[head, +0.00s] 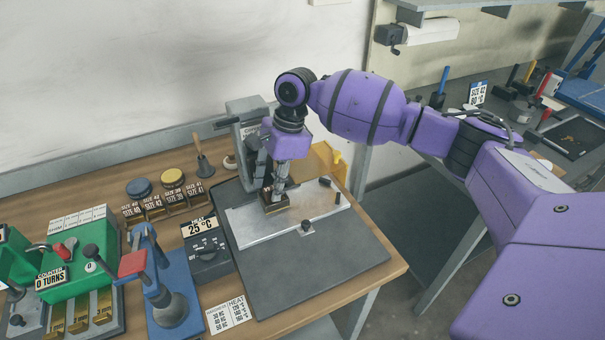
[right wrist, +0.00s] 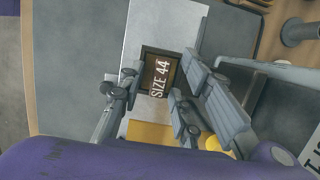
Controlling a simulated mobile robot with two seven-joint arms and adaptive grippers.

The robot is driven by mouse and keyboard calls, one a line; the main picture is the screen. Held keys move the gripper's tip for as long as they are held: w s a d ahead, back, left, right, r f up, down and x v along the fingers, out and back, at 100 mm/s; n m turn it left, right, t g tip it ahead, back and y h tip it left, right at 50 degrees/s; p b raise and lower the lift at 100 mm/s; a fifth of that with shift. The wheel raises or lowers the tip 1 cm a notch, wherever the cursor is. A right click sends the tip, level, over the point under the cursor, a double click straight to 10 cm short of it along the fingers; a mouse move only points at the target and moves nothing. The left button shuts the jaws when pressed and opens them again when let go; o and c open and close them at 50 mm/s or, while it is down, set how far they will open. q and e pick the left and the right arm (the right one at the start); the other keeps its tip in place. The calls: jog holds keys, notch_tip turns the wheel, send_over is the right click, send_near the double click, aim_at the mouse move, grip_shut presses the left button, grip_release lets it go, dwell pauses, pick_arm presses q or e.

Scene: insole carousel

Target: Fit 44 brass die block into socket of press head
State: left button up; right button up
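The brass die block (head: 276,204) shows below my right gripper (head: 276,189), over the pale metal plate of the press. I cannot tell whether the block touches the plate. The grey press (head: 246,108) stands behind my wrist, which hides much of its head. I cannot see the socket. My left gripper is not in view.
Left of the plate (head: 315,226) are a heat box (head: 205,252) reading 25 °C, a blue-based hand press (head: 172,308) and a green turn counter (head: 75,285). Size-labelled blocks (head: 178,199) stand behind. A yellow guard (head: 325,160) stands right of the press. The front of the dark mat (head: 325,275) is clear.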

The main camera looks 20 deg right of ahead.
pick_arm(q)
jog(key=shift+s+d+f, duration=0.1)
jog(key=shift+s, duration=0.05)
pick_arm(e)
jog(key=shift+r, duration=0.1)
